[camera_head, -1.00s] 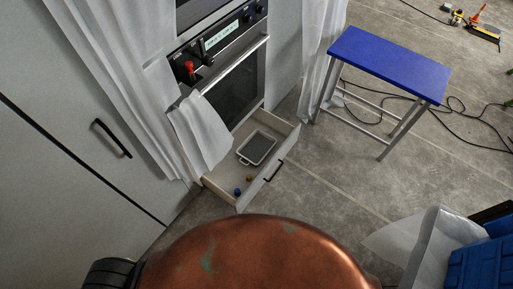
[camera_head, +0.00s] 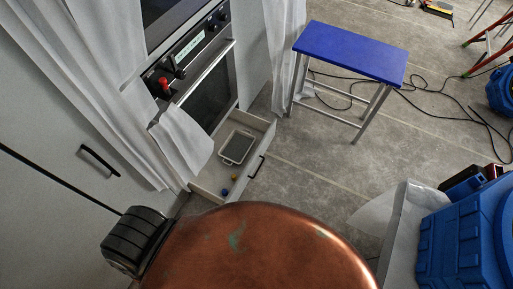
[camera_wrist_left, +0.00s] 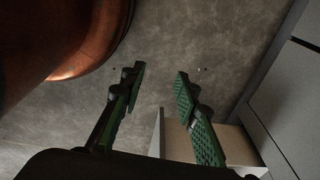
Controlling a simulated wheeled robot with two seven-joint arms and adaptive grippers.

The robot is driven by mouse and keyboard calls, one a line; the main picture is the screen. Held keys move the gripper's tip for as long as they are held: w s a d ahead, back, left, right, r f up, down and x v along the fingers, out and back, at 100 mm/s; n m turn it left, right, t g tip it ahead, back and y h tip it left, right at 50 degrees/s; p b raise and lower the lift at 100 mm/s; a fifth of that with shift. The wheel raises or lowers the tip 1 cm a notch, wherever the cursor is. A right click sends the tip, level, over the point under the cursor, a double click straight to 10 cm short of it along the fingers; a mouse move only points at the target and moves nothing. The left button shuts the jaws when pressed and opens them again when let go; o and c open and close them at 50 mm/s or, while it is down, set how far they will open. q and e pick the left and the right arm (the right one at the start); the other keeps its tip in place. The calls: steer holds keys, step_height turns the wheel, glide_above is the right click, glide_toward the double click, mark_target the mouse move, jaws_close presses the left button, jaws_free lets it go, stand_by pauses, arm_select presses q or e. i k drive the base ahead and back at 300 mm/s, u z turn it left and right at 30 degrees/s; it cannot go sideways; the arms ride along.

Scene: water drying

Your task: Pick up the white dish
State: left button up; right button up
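The white dish (camera_head: 237,147) is a rectangular tray with a grey inside. It lies in the open drawer (camera_head: 205,188) under the oven in the head view. My left gripper (camera_wrist_left: 158,80) shows in the left wrist view with its two green-padded fingers spread apart and nothing between them. It hangs over bare floor, and a pale box-like edge (camera_wrist_left: 180,140), perhaps the drawer, is just below and behind its right finger. The dish does not show in the left wrist view. My right gripper is in neither view.
Small blue and yellow balls (camera_head: 225,191) lie in the drawer near the dish. White curtains (camera_head: 110,100) hang beside the oven (camera_head: 208,95). A blue-topped stool (camera_head: 350,50) stands to the right. A blue crate (camera_head: 465,240) is at lower right. Grey floor (camera_head: 300,165) between is clear.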

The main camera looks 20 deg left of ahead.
mark_target(239, 143)
steer(key=z, duration=0.05)
steer(key=i, duration=1.5)
steer(key=u, duration=2.75)
